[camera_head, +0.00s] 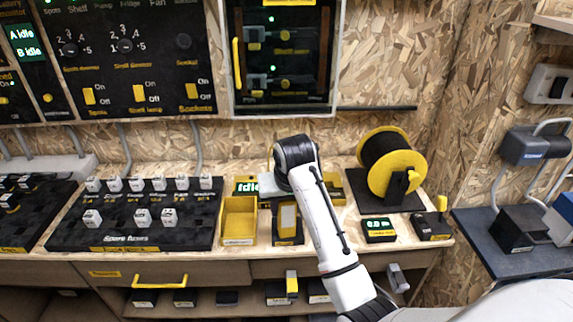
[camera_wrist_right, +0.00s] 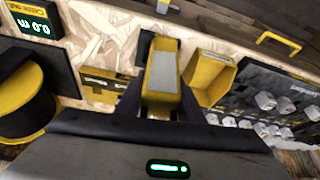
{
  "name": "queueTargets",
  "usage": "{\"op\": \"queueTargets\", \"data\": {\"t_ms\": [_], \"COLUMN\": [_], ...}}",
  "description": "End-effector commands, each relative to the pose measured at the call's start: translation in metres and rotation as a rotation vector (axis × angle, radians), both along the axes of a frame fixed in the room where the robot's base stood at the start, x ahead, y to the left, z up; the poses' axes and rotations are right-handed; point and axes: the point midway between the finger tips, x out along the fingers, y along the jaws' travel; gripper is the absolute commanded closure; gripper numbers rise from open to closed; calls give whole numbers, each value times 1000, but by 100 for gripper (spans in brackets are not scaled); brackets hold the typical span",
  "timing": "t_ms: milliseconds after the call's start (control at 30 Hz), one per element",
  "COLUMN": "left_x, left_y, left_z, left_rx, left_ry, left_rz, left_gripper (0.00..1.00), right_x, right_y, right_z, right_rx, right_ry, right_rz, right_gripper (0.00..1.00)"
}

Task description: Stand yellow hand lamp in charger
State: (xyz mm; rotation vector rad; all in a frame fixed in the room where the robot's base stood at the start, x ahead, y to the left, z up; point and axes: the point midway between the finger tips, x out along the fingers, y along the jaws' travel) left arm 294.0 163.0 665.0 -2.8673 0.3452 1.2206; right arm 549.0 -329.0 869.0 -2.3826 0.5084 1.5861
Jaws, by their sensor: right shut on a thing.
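The yellow hand lamp (camera_head: 288,217), with a pale grey face, is in front of a black charger (camera_head: 288,240) on the worktop in the head view. In the right wrist view the lamp (camera_wrist_right: 163,72) sits between the dark fingers of my right gripper (camera_wrist_right: 160,102), which is shut on it. In the head view my right gripper (camera_head: 274,187) is partly hidden by its own wrist. The lamp overlaps the charger, but I cannot tell whether it is seated in it. My left gripper is not in view.
A yellow open bin (camera_head: 239,219) stands just left of the lamp. A fuse board (camera_head: 140,215) lies farther left. A yellow cable reel (camera_head: 393,163) and a small display (camera_head: 379,229) stand to the right. The worktop's front edge is close to the charger.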

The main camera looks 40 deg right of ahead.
Motion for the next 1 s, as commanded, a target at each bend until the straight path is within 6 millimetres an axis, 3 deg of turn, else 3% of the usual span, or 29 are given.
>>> {"op": "queueTargets", "data": {"t_ms": [33, 100, 267, 567, 1000], "left_x": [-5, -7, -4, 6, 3], "left_y": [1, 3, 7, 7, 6], "left_z": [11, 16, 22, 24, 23], "left_rx": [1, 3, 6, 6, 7], "left_ry": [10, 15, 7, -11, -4], "left_rz": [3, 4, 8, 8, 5], "left_gripper": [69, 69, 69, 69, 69], "right_x": [14, 26, 40, 41, 41], "right_y": [-10, -21, -33, -34, -34], "right_z": [22, 33, 42, 18, -20], "right_rx": [2, 3, 1, -1, 0], "right_ry": [-2, -1, 1, 4, 1], "right_rz": [-36, -77, -125, -129, -128], "right_gripper": [94, 94, 94, 94, 94]}}
